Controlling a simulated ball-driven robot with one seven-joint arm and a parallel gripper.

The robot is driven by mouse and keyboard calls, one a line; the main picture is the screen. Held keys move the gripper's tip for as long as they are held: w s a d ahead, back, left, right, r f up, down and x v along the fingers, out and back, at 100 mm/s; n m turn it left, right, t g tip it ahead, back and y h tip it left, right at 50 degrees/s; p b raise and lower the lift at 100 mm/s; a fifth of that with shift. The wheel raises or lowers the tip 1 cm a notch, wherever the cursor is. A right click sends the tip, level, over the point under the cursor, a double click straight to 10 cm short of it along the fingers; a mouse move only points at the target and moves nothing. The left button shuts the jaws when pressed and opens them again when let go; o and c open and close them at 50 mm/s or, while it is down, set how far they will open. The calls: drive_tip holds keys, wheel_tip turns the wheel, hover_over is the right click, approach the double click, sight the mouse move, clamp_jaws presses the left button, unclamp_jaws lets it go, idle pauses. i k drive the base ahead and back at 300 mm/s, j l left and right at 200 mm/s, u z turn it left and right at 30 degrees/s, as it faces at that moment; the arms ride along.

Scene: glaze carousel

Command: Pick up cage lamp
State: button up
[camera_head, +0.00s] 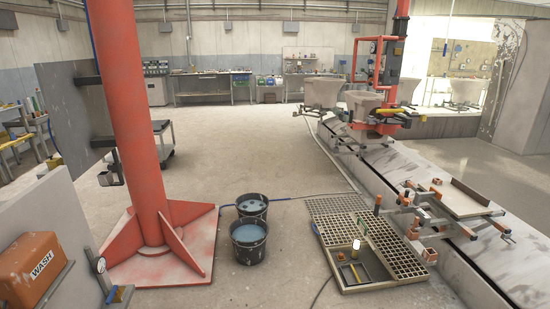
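A small, brightly glowing lamp (356,244), which looks like the cage lamp, is at the floor grating right of centre. It stands out white at the edge of an open section of the grate. A short yellow piece shows just below it, but I cannot tell whether it belongs to the lamp. The lamp's cage bars are too small to make out. My gripper is not in view.
The floor grating (337,217) has an open pit (372,268) at its front. Two dark buckets of bluish liquid (248,232) stand left of it, beside a red column (137,120). A raised track with carts (450,200) runs along the right. Open floor (240,150) lies behind.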

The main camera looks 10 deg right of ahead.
sight(356, 246)
drive_tip(key=i, duration=1.85)
drive_tip(key=i+z, duration=0.1)
drive_tip(key=i, duration=0.5)
drive_tip(key=i+j+z, duration=0.1)
drive_tip(key=i, duration=0.55)
drive_tip(key=i+j, duration=0.15)
drive_tip(key=i, duration=0.45)
drive_tip(key=i+j+z, duration=0.2)
drive_tip(key=i, duration=0.2)
drive_tip(key=i+z, duration=0.2)
drive_tip(key=i, duration=0.2)
